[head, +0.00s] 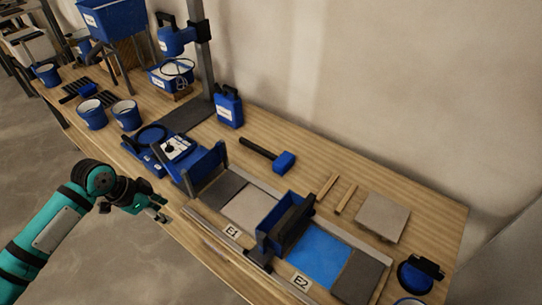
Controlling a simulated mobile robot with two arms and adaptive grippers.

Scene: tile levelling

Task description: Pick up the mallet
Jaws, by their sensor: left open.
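The mallet (284,162) lies on the wooden workbench, near its middle. It has a blue block head at the right end and a dark handle running up and left. My left gripper (160,211) is at the front edge of the bench, to the left of and nearer than the mallet. It is open and well apart from the mallet, with nothing seen between its fingers. My right gripper is not in view.
A blue jug (228,107) stands behind and left of the mallet. A blue tray-like holder (203,165) and a tile frame with a blue upright box (283,225) stand in front. Two wooden strips (344,199) and a grey tile (382,217) lie to the right.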

